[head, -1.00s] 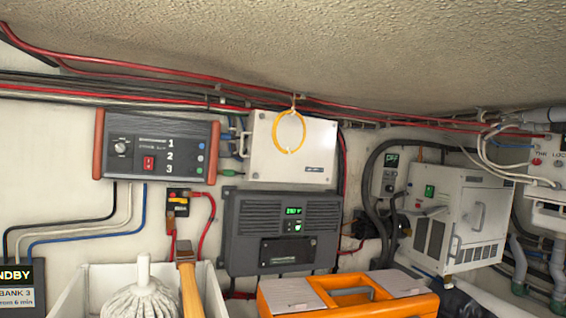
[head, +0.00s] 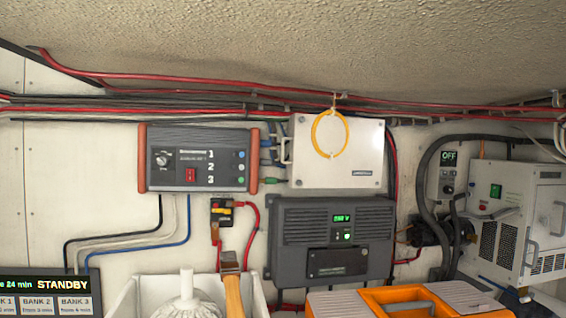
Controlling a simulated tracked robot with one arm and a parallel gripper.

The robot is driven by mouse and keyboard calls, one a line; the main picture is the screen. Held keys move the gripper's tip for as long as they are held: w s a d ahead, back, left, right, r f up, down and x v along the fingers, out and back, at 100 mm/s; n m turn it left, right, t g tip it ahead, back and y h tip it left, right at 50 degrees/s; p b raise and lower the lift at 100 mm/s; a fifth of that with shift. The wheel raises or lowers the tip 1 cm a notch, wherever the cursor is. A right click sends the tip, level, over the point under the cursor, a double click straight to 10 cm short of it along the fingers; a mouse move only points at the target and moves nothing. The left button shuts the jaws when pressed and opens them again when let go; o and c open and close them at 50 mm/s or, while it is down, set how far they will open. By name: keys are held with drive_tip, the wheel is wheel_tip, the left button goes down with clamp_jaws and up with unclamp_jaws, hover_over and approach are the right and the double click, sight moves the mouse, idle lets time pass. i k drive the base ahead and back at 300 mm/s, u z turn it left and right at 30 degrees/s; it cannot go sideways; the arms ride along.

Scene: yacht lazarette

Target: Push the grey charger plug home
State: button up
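A dark panel unit (head: 190,158) with red-brown ends hangs on the wall, marked 1, 2, 3, with a red switch. At its right side, short plugs and leads sit in the gap before a white box (head: 365,160). A green plug (head: 270,181) is the lowest. Above it are a greyish plug (head: 272,157) and blue ones, small and partly hidden by the unit's end. I cannot tell how far the greyish plug is seated, or for certain that it is the charger plug. My gripper is not in view.
A yellow ring (head: 330,134) hangs from the cables before the white box. A dark grey unit (head: 332,242) with a green display is below. A white bin (head: 135,298) with a brush and wooden handle, and an orange toolbox (head: 345,304), stand in front. Red cables run under the low ceiling.

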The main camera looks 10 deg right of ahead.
sight(264, 162)
drive_tip(key=u, duration=0.05)
drive_tip(key=i, duration=1.55)
